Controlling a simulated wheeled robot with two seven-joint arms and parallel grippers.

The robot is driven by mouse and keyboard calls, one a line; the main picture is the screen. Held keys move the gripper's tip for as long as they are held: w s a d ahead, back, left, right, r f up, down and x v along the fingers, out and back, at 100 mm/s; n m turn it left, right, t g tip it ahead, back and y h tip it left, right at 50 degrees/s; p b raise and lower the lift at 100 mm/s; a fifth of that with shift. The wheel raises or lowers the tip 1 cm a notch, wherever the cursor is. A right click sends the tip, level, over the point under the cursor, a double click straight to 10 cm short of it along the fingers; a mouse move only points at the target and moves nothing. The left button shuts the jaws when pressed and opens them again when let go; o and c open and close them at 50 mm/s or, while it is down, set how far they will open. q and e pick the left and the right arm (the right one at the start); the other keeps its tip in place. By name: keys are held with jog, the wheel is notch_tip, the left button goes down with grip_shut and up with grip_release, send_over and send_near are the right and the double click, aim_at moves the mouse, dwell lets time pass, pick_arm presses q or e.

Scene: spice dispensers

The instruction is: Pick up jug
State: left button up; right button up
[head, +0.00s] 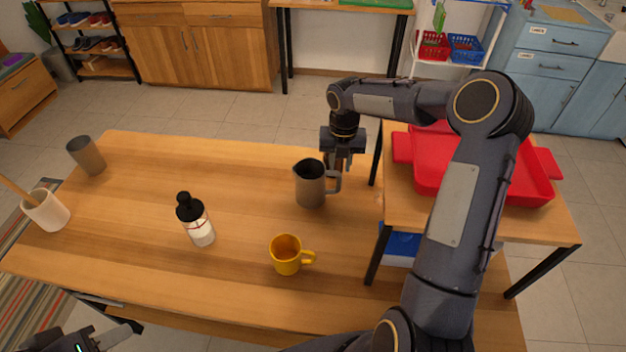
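The grey jug (309,188) stands upright on the wooden table, with its handle on the right side. My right gripper (338,166) points down from above, at the jug's handle. Its fingers are small and overlap the handle in this view, so I cannot tell whether they are apart or closed on it. My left gripper (118,336) is only partly in view at the bottom left edge, well away from the jug, and its opening cannot be made out.
A yellow mug (286,256), a black-capped bottle (201,230), a grey cup (87,156) and a white pot (46,211) share the table (150,275). A red tray (440,178) lies on a side table at right. Clear tabletop lies left of the jug.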

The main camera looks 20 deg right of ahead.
aim_at(340, 173)
notch_tip(340, 173, down, 6)
jog(key=shift+d+f+p, duration=0.15)
jog(key=shift+p, duration=0.55)
jog(key=shift+c, duration=0.4)
grip_shut()
